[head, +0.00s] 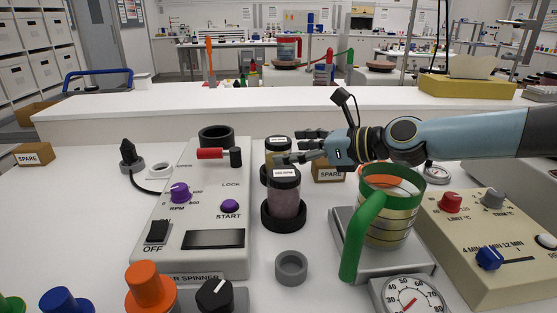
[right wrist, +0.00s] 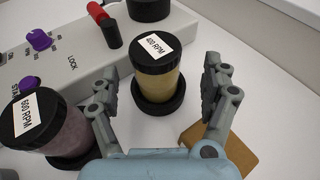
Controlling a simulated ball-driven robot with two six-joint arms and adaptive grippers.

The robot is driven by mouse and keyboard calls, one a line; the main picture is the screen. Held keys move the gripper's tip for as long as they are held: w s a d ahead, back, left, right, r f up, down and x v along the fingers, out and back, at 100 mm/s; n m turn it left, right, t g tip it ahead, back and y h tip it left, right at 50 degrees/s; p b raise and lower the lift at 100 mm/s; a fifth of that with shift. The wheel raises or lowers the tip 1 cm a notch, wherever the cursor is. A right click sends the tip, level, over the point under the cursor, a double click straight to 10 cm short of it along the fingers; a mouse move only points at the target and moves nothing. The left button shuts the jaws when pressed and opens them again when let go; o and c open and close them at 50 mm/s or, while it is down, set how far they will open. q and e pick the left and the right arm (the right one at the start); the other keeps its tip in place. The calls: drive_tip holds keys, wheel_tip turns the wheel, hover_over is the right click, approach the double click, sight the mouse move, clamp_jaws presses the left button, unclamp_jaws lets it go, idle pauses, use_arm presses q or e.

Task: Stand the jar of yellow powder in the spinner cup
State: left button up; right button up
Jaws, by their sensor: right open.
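The jar of yellow powder (head: 277,150) has a black lid labelled 400 RPM and stands upright in a black ring holder behind the purple jar. In the right wrist view the yellow jar (right wrist: 160,84) stands between the two fingers. My right gripper (head: 290,146) is open around it, with a finger on either side and no clear contact. In the right wrist view the open gripper (right wrist: 160,76) shows gaps beside the jar. The black spinner cup (head: 216,136) is at the back of the grey spinner (head: 205,240), left of the jar. My left gripper is not in view.
The purple powder jar (head: 285,197), labelled 600 RPM, stands in front of the yellow jar, close to my right gripper. A red-handled lever (head: 212,153) lies before the cup. A SPARE block (head: 328,173) and a green-handled jug (head: 390,215) stand to the right.

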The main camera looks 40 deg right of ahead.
drive_tip(key=shift+w+a+r+p, duration=0.3)
drive_tip(key=shift+w+p, duration=0.3)
drive_tip(key=shift+p, duration=0.55)
drive_tip(key=shift+x, duration=0.9)
drive_tip(key=shift+w+a+f, duration=0.2)
drive_tip(key=shift+w+f, duration=0.15)
drive_tip(key=shift+f, duration=0.15)
drive_tip(key=c, duration=1.3)
drive_tip(key=shift+r+p, duration=0.1)
drive_tip(key=shift+p, duration=0.2)
